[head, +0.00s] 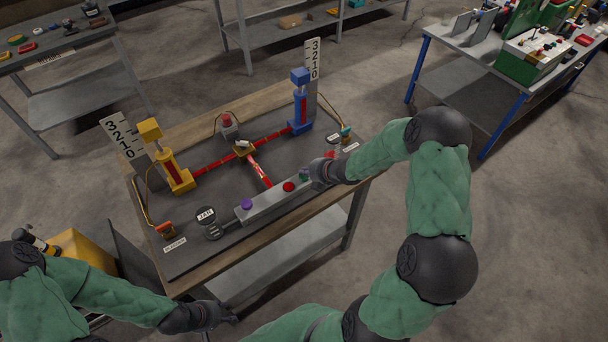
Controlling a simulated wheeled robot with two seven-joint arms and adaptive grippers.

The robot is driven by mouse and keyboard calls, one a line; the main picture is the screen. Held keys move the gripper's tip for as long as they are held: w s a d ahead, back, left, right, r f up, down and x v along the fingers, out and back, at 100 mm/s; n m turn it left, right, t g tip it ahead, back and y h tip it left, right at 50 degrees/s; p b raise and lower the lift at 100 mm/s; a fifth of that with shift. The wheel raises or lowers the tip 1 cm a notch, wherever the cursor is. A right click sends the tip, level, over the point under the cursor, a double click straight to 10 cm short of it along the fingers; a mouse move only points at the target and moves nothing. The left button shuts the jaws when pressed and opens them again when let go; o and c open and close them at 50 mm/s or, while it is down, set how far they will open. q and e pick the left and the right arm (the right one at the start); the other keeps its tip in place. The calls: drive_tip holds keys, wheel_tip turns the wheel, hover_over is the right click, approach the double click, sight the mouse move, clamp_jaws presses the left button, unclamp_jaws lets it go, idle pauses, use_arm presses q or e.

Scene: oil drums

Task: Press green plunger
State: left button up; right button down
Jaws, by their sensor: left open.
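A grey bar-shaped block (268,205) on the table carries a purple plunger (247,204), a red plunger (289,187) and a green plunger (304,175) near its right end. My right gripper (318,174) is at that right end, right beside the green plunger and partly covering the block's end. I cannot tell whether it touches the plunger, and its fingers are too small and dark to read. My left gripper (228,317) is open and empty, low in front of the table's front edge, away from the plungers.
The dark board (190,258) on the wooden table holds a yellow cylinder (177,172) and a blue cylinder (300,112) with number scales, joined by red tubes. A round gauge (209,222) stands left of the block. A yellow box (82,247) is at the lower left.

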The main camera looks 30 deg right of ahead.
sight(306, 177)
drive_tip(key=shift+s+a+f, duration=0.15)
drive_tip(key=shift+s+f, duration=0.15)
drive_tip(key=shift+f, duration=0.25)
drive_tip(key=shift+s+a+f, duration=0.15)
drive_tip(key=shift+s+f, duration=0.15)
drive_tip(key=shift+f, duration=0.2)
drive_tip(key=shift+r, duration=0.15)
drive_tip(key=shift+w+d+r+p, duration=0.1)
drive_tip(key=shift+w+r+p, duration=0.1)
drive_tip(key=shift+r+p, duration=0.35)
drive_tip(key=shift+w+r+p, duration=0.15)
drive_tip(key=shift+r+p, duration=0.3)
drive_tip(key=shift+r, duration=0.2)
wheel_tip(306, 177, up, 3)
drive_tip(key=shift+f+p, duration=0.15)
drive_tip(key=shift+p, duration=0.7)
drive_tip(key=shift+w+d+r+p, duration=0.15)
drive_tip(key=shift+r+p, duration=0.2)
drive_tip(key=shift+r, duration=0.15)
drive_tip(key=shift+r, duration=0.1)
